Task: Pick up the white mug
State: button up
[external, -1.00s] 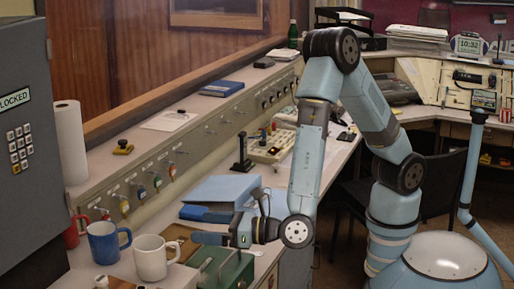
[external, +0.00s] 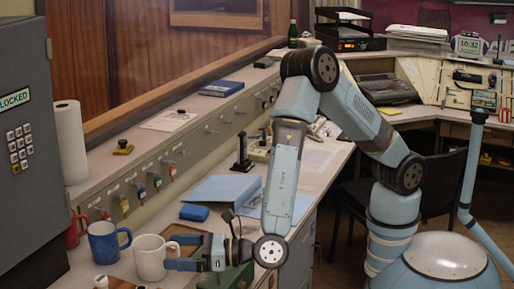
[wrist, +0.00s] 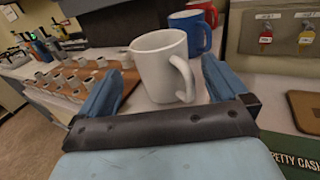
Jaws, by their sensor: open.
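The white mug (external: 150,258) stands upright on the counter at the lower left in the external view, its handle toward my gripper. In the wrist view the white mug (wrist: 162,66) is just ahead, with its handle on the right side. My gripper (external: 182,253) is open and close to the mug's handle side. In the wrist view my gripper (wrist: 155,95) has its two blue fingers apart, with the mug's lower part showing between and beyond them. I cannot tell whether a finger touches it.
A blue mug (external: 106,242) and a red mug (external: 73,230) stand behind the white mug. A green petty cash box (external: 236,277) sits beneath my wrist. A board of stamps (wrist: 85,80) lies left of the mug in the wrist view. A blue folder (external: 223,190) lies further back.

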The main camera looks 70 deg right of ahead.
aim_at(158, 257)
jog(key=shift+x, duration=2.6)
jog(key=shift+c, duration=0.4)
jog(key=c, duration=1.1)
